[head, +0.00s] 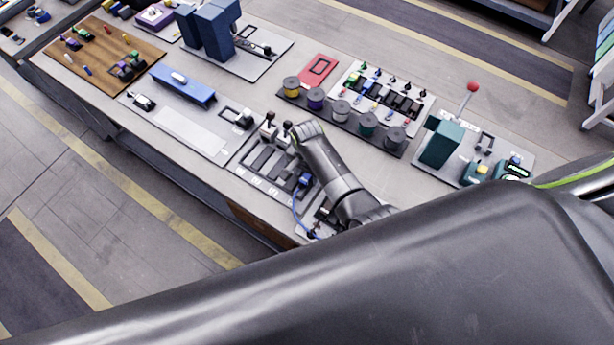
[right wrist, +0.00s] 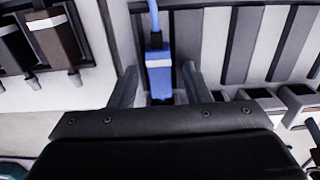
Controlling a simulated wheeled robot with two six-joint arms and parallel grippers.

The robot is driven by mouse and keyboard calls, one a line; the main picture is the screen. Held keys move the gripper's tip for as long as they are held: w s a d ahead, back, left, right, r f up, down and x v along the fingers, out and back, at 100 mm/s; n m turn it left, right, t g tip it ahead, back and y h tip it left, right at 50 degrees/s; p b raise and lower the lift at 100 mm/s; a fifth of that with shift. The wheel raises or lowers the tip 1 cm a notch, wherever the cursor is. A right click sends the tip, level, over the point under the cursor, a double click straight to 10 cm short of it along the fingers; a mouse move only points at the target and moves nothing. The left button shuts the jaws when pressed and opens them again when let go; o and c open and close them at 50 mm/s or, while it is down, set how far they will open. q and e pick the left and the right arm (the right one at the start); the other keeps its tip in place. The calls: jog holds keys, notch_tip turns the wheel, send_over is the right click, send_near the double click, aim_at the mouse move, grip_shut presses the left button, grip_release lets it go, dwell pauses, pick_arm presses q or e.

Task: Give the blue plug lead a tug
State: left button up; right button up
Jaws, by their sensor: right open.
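The blue plug (head: 305,180) sits at the right end of a grey slotted panel (head: 262,168) in the head view. Its blue lead (head: 296,208) curves down toward the table's front edge. In the right wrist view, the blue plug (right wrist: 158,66) has a pale band, and its lead (right wrist: 153,18) runs up out of view. My right gripper (right wrist: 160,85) is open, with one finger on each side of the plug and visible gaps. In the head view my right arm comes down beside the plug, and I cannot make out its fingertips. My left gripper is not in view.
Dark blocks with pale labels (right wrist: 50,38) stand left of the plug in the wrist view. Several grey block-like parts (right wrist: 262,98) stand at the right. Spools (head: 341,109), a red tray (head: 317,69) and a teal block (head: 441,145) stand farther back.

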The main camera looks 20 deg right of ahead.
aim_at(307, 175)
notch_tip(307, 175, up, 3)
jog(key=shift+f+p, duration=0.1)
jog(key=shift+p, duration=0.95)
jog(key=shift+r+b, duration=0.25)
jog(key=shift+b, duration=0.05)
jog(key=shift+r, duration=1.85)
